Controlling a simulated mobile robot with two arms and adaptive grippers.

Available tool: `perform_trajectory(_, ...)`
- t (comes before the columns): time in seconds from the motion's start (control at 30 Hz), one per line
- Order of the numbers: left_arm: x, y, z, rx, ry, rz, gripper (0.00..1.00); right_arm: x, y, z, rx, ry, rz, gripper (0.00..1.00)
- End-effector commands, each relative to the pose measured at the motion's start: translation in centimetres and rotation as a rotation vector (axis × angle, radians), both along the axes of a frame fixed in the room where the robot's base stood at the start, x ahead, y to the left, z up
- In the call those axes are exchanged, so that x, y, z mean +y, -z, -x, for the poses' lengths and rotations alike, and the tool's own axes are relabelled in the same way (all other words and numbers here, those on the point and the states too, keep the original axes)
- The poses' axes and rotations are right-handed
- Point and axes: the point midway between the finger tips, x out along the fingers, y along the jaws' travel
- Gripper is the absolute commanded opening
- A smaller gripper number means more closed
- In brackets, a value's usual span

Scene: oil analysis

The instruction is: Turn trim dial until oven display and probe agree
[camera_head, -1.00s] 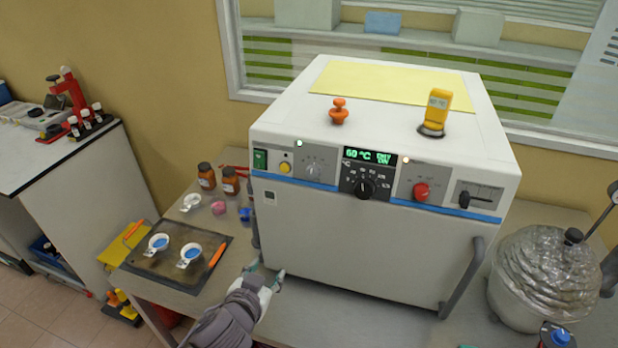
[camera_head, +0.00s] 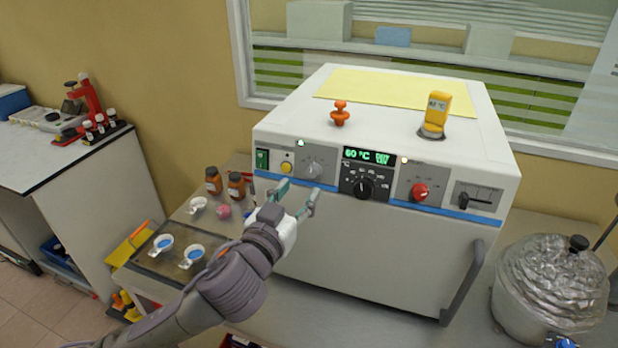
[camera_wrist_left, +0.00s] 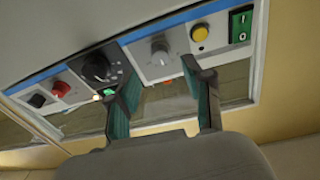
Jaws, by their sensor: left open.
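The white oven (camera_head: 370,245) stands on the bench with a control strip along its front top edge. Its green display (camera_head: 369,156) reads 60 °C. The yellow probe reader (camera_head: 437,112) stands on the oven top; its small digits are hard to read. On the strip are a grey dial (camera_head: 314,170), a black dial (camera_head: 365,187) and a red knob (camera_head: 420,191); I cannot tell which is the trim dial. My left gripper (camera_head: 298,195) is open and empty, just below the grey dial. In the left wrist view the grey dial (camera_wrist_left: 160,53) lies ahead between its fingers, apparently untouched.
An orange knob (camera_head: 340,113) sits on the oven top. A yellow button (camera_head: 287,167) and green switch (camera_head: 262,159) are left of the grey dial. Bottles (camera_head: 214,181) and a dark tray (camera_head: 156,258) with small cups stand left. A foil-wrapped vessel (camera_head: 548,280) stands right.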

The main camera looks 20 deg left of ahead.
Motion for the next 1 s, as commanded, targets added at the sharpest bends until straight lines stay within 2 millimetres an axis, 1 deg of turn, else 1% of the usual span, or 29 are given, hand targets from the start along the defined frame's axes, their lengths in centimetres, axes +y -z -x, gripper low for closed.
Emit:
perform_trajectory(0.03,-0.1,-0.6,-1.1,-0.001,-0.001,-0.003,0.51,0.0,-0.9,0.0,0.0,0.0,0.0,0.49)
perform_trajectory(0.1,-0.2,-0.5,-2.5,-0.001,-0.002,-0.002,0.51,-0.1,-1.4,0.0,0.0,-0.001,0.001,0.49)
perform_trajectory(0.2,-0.3,-0.4,-4.0,0.0,-0.002,-0.001,0.51,-0.2,-1.9,0.0,-0.001,-0.002,0.003,0.49)
perform_trajectory(0.3,-0.4,-0.3,-5.1,0.0,0.0,0.0,0.51,-0.4,-2.2,0.0,-0.001,-0.002,0.005,0.49)
perform_trajectory(0.47,-0.5,-0.2,-5.9,-0.001,0.0,0.0,0.51,-0.8,-2.3,0.0,-0.001,-0.003,0.009,0.49)
perform_trajectory(0.7,-0.5,-0.1,-5.9,-0.001,0.0,0.0,0.51,-1.0,-2.3,0.0,-0.001,-0.002,0.011,0.49)
perform_trajectory(0.73,-0.5,-0.1,-5.9,-0.001,0.0,0.0,0.49,-1.0,-2.3,0.0,-0.001,-0.002,0.011,0.49)
perform_trajectory(0.77,-0.5,-0.1,-5.9,-0.001,0.0,0.0,0.44,-1.0,-2.3,0.0,-0.001,-0.002,0.011,0.49)
perform_trajectory(1.0,-0.5,-0.1,-5.9,-0.001,0.0,0.0,0.04,-1.0,-2.3,0.0,-0.001,-0.001,0.011,0.49)
